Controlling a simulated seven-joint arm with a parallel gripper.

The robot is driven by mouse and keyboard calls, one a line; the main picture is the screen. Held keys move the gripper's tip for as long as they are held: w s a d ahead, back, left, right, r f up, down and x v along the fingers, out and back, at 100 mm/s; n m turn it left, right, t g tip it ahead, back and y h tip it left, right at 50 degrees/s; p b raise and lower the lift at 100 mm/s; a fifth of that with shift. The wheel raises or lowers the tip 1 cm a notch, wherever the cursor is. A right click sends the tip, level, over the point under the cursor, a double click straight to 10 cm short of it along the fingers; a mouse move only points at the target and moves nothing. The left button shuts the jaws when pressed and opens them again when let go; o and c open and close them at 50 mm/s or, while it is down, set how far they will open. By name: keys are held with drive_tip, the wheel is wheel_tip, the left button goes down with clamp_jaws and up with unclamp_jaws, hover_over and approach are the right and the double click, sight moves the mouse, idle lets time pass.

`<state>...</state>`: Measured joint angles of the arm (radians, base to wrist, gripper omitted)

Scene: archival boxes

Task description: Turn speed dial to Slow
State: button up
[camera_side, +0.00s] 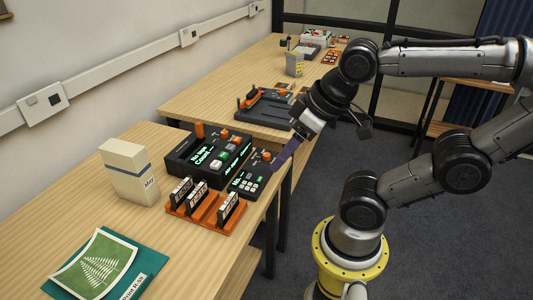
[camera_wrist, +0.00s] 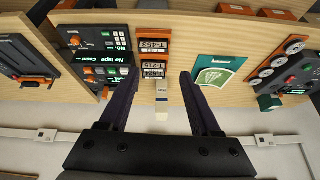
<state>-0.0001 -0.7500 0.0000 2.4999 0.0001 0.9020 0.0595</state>
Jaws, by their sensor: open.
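A black tape unit (camera_side: 208,158) with a lit green screen stands on the near bench in the side view. It has orange knobs on top, one near its back edge (camera_side: 224,133). A smaller black keypad unit (camera_side: 247,184) with a green display and an orange knob (camera_side: 266,156) stands against its right side. No label marks which knob is the speed dial, and I cannot read a Slow mark. My gripper (camera_side: 285,157) is open over the bench's right edge, near the keypad unit. In the wrist view my gripper (camera_wrist: 158,80) shows empty, its fingers spread apart.
An orange rack (camera_side: 208,211) of black cassettes sits in front of the units. A white box (camera_side: 128,170) stands to their left, and a green print folder (camera_side: 105,264) lies nearer. Another black deck (camera_side: 262,108) sits on the farther bench. A gap separates the benches.

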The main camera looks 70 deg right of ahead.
drive_tip(key=w+d+r+m, duration=0.2)
drive_tip(key=w+r+m, duration=0.3)
drive_tip(key=w+m, duration=0.15)
drive_tip(key=m+g, duration=0.6)
drive_tip(key=m, duration=0.7)
hover_over(266, 154)
wheel_tip(266, 154, down, 15)
wheel_tip(266, 154, down, 14)
drive_tip(key=shift+s+r, duration=0.1)
drive_tip(key=shift+r, duration=0.15)
drive_tip(key=shift+c, duration=0.2)
clamp_jaws()
